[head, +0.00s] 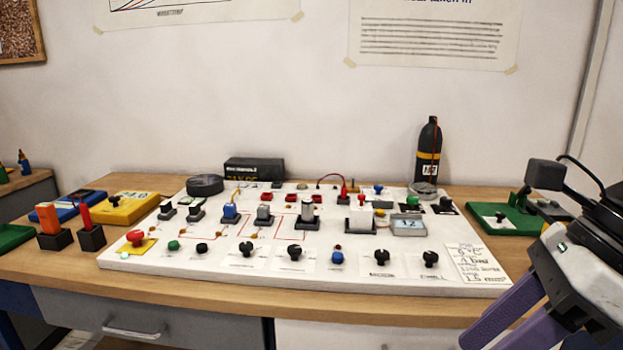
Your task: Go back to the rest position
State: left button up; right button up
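My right gripper (499,335) is at the lower right, in front of the table's right front edge. Its two purple fingers point down and left, with a gap between them and nothing visible held. The finger ends run to the bottom of the picture. My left gripper is not in view. The white gauge rig board (206,278) lies on the wooden table (330,307), with knobs, switches and a small display reading (408,224) on it. The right gripper is apart from the board.
A black bottle (428,160) and a black box (253,170) stand behind the board. A green tray (510,214) lies at the right, near my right arm. Orange and red pieces in black holders (91,237) stand at the left. Drawers (150,322) are below the tabletop.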

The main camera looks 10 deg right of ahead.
jog(key=a+r+m+g+y, duration=0.3)
jog(key=a+r+m+y, duration=0.1)
jog(key=a+y, duration=0.95)
jog(key=w+m+t+y, duration=0.3)
jog(key=w+m+t, duration=0.3)
jog(key=m+t, duration=0.3)
jog(key=w+d+f+m+t+h+p, duration=0.1)
jog(key=w+d+f+m+t+h, duration=0.2)
jog(key=w+f+m+t+h, duration=0.5)
jog(key=s+d+f+m+t+h, duration=0.1)
jog(key=d+f+m+t+h, duration=0.25)
jog(key=f+m, duration=0.6)
notch_tip(320, 180, down, 10)
jog(key=s+d+m+g+h, duration=0.25)
jog(key=m+h, duration=0.35)
jog(key=m, duration=0.3)
jog(key=s+a+f+m+g+h, duration=0.1)
jog(key=s+f+m+g, duration=0.3)
jog(key=s+f+g, duration=0.4)
jog(key=s+f+h, duration=0.1)
jog(key=s+f, duration=0.6)
jog(key=f, duration=0.3)
jog(key=shift+s+a+f+m+p, duration=0.2)
jog(key=shift+a+f+m+p, duration=0.1)
jog(key=shift+f+m+p, duration=0.05)
jog(key=shift+c, duration=0.3)
